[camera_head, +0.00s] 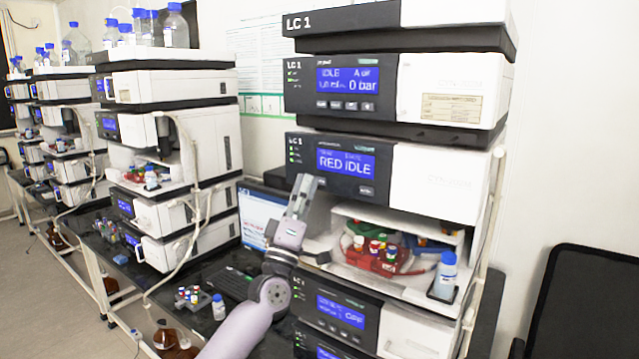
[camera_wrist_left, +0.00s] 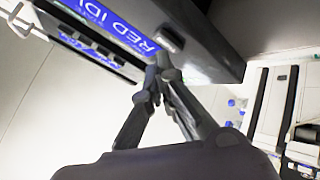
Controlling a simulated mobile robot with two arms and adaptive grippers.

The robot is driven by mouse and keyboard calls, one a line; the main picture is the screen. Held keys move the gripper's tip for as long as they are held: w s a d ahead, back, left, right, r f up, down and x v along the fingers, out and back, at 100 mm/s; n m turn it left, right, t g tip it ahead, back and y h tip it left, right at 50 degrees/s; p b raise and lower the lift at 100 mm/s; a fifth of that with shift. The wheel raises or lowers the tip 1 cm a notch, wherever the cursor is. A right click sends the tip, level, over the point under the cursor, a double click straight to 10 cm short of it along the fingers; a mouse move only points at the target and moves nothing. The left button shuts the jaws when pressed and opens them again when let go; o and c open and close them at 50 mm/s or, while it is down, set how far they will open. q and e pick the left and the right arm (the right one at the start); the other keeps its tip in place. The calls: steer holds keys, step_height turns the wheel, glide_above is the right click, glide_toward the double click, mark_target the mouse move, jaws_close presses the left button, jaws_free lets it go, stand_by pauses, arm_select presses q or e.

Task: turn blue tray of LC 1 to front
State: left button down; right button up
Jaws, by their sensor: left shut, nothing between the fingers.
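The LC 1 stack (camera_head: 440,180) stands at the right in the head view, with its sampler bay open below the display reading RED IDLE. In the bay, a red tray (camera_head: 375,262) with several capped vials faces the front. A green tray (camera_head: 347,243) shows at its left. A bluish part (camera_head: 428,250) shows behind at the right; I cannot tell for sure that it is the blue tray. My left gripper (camera_head: 304,186) is shut and empty, pointing up at the left of the bay. In the left wrist view its fingertips (camera_wrist_left: 158,74) are near the display module's edge.
A blue-capped bottle (camera_head: 445,274) stands at the bay's right front. A laptop (camera_head: 262,215) sits left of LC 1. Other stacks (camera_head: 180,150) stand farther left, with a vial rack (camera_head: 192,298) on the bench. A black chair (camera_head: 580,305) is at the right.

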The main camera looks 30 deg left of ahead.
arm_select(q)
steer(key=shift+w, duration=0.5)
stand_by(0.7)
steer(key=shift+s, duration=0.85)
steer(key=shift+p, duration=0.3)
steer(key=shift+s+a+p, duration=0.2)
steer(key=shift+s+p, duration=0.8)
steer(key=shift+s, duration=1.5)
stand_by(3.2)
